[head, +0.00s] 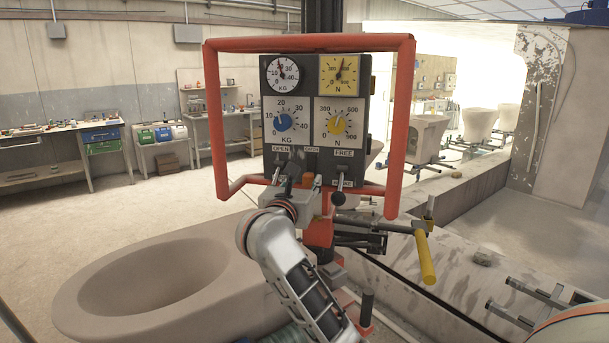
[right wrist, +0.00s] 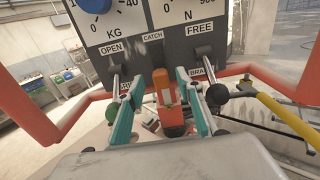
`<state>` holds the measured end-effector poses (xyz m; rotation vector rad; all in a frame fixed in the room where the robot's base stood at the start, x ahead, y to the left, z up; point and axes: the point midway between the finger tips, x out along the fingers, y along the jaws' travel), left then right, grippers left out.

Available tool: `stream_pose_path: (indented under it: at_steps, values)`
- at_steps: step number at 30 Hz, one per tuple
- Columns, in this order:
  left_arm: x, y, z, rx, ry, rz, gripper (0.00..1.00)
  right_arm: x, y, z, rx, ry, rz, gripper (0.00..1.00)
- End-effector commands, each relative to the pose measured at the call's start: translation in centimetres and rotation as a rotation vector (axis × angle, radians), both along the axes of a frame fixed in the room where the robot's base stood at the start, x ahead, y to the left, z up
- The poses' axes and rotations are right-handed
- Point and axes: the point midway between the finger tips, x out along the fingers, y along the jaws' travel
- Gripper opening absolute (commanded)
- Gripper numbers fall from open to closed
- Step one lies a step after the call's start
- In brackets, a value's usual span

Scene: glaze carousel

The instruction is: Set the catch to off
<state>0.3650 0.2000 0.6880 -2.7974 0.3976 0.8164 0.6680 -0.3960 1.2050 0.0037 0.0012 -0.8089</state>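The dark control panel (head: 304,140) stands upright ahead, with labels OPEN, CATCH and FREE along its lower part. The CATCH label (right wrist: 152,37) is in the middle. My right gripper (head: 293,168) is in front of the panel's lower left part and covers part of it. In the right wrist view its teal fingers (right wrist: 155,77) are apart. An orange part with a pale stripe (right wrist: 165,90) shows between them; I cannot tell if it is the catch or lies behind. A dark-knobbed lever (right wrist: 112,112) hangs under OPEN, another lever (head: 338,198) under FREE. My left gripper is not in view.
A red tube frame (head: 404,110) surrounds the panel. Two dials (head: 284,122) and two gauges sit above the levers. A yellow-handled bar (head: 426,257) juts out at lower right. A large beige basin (head: 150,285) lies at lower left.

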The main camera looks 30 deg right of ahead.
Motion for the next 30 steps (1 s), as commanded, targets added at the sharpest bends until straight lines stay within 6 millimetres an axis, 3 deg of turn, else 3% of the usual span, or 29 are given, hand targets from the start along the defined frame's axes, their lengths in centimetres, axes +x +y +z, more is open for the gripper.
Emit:
stream_pose_path:
  at_steps: [9,20,21,25,30]
  values:
    - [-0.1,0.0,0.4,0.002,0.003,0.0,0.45,3.0,-3.1,0.1,-0.004,0.0,-0.002,0.36]
    - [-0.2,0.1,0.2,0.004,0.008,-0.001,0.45,3.5,-3.7,0.0,-0.003,0.0,-0.001,0.36]
    - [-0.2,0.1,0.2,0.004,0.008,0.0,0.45,3.5,-3.7,0.0,-0.003,0.0,-0.001,0.34]
    - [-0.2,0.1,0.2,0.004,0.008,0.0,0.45,3.5,-3.7,0.0,-0.003,0.0,-0.001,0.0]
    - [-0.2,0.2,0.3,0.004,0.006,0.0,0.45,3.5,-3.7,0.1,-0.003,0.0,-0.001,0.0]
